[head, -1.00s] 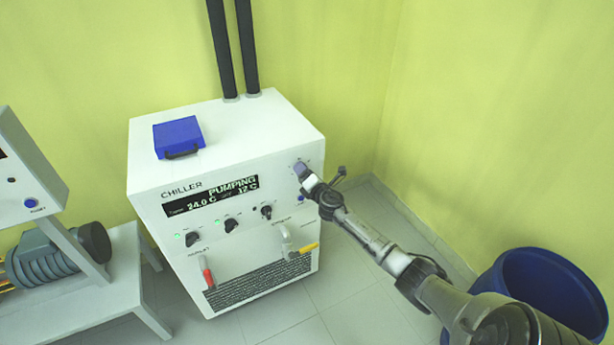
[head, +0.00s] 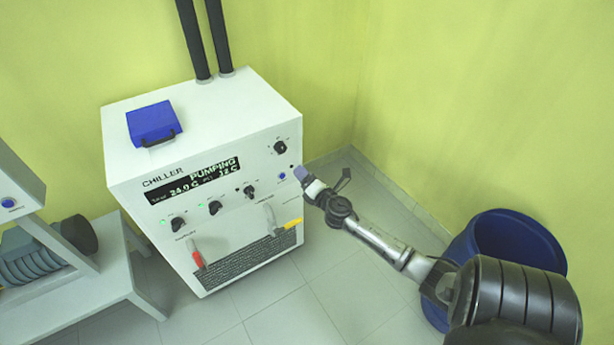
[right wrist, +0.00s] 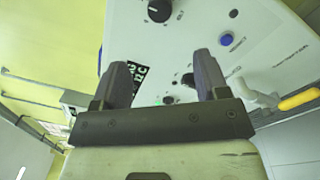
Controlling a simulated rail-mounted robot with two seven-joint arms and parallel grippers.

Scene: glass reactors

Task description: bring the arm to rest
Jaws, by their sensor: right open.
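My right gripper (head: 301,174) is in front of the right edge of the chiller's (head: 240,117) front panel, apart from it as far as I can tell. In the right wrist view its two fingers (right wrist: 163,75) stand apart with nothing between them. The chiller is a white box with a display reading PUMPING, several black knobs, a blue button (head: 282,176), a red-handled valve (head: 197,258) and a yellow-handled valve (head: 292,224). The black upper right knob (head: 281,147) is just above the gripper. It also shows in the right wrist view (right wrist: 159,10). My left gripper is not in view.
A blue case (head: 152,122) lies on top of the chiller, and two black pipes (head: 206,40) rise behind it. A blue barrel (head: 515,245) stands at the right, close behind my right arm. A white bench (head: 100,270) is at the left. The floor before the chiller is clear.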

